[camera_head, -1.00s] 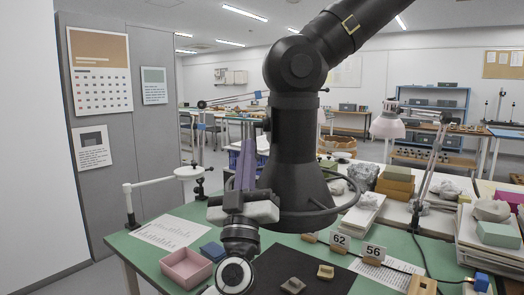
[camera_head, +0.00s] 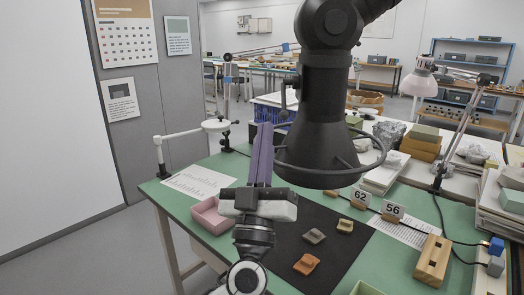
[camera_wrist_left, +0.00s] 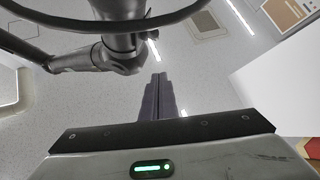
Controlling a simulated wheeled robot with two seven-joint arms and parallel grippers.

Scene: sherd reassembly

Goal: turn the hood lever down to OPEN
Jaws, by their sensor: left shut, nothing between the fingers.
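The black fume hood (camera_head: 325,135) hangs over the bench from a thick black arm, with a ring around its lower edge. A small dark piece (camera_head: 284,96) stands out at the left of its neck; it may be the lever, but its setting and any OPEN mark are too small to read. My left gripper (camera_head: 265,125) points upward just left of the hood, its purple fingers shut and empty. They appear apart from the hood. In the left wrist view the closed fingers (camera_wrist_left: 158,78) point toward the ceiling, with the black hood arm (camera_wrist_left: 95,58) at upper left. My right gripper is not in view.
A white jointed stand (camera_head: 180,135) is at the left. A lamp (camera_head: 420,82) stands at the right.

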